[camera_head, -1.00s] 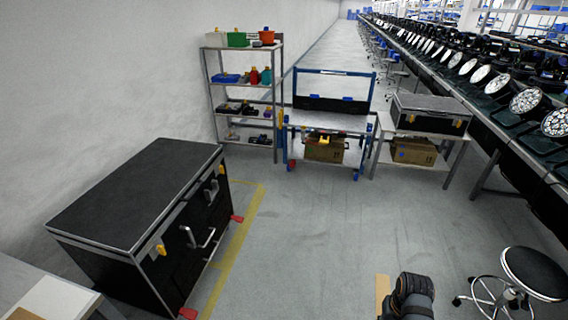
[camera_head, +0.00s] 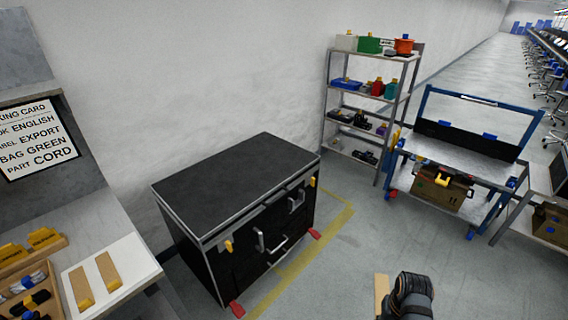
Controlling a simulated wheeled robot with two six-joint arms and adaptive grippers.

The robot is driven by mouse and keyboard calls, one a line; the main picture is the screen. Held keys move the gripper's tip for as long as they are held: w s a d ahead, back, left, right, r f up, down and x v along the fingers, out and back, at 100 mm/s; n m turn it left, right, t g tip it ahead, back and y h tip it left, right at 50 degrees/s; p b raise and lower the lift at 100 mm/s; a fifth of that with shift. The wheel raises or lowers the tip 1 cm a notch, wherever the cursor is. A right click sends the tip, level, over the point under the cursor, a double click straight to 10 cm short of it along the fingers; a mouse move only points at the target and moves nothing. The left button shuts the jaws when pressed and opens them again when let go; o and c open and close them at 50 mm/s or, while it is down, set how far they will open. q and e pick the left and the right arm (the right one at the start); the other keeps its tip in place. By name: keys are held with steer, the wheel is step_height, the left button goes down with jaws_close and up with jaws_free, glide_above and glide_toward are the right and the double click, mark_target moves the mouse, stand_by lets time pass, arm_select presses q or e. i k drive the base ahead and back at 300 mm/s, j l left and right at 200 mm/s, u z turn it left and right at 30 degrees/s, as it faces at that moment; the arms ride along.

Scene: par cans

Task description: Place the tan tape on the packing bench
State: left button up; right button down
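My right gripper (camera_head: 408,297) shows at the bottom edge, seen from above, dark and bulky. A flat tan piece (camera_head: 381,295), which I take for the tan tape, sticks out at its left side and appears held; the fingertips are hidden. The packing bench (camera_head: 92,218) is at the left, with a card of printed words on its back panel. On the bench a white board (camera_head: 134,258) bears two tan strips (camera_head: 108,271). My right gripper is well to the right of the bench, over open floor. My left gripper is not in view.
A black flight case (camera_head: 240,180) stands against the wall, right of the bench. A wooden tray (camera_head: 40,275) with yellow labels and small parts sits on the bench. A shelf rack (camera_head: 372,100) and a blue trolley (camera_head: 465,150) stand behind. The floor at centre right is clear.

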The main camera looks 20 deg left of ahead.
mark_target(133, 256)
steer(key=u, duration=2.6)
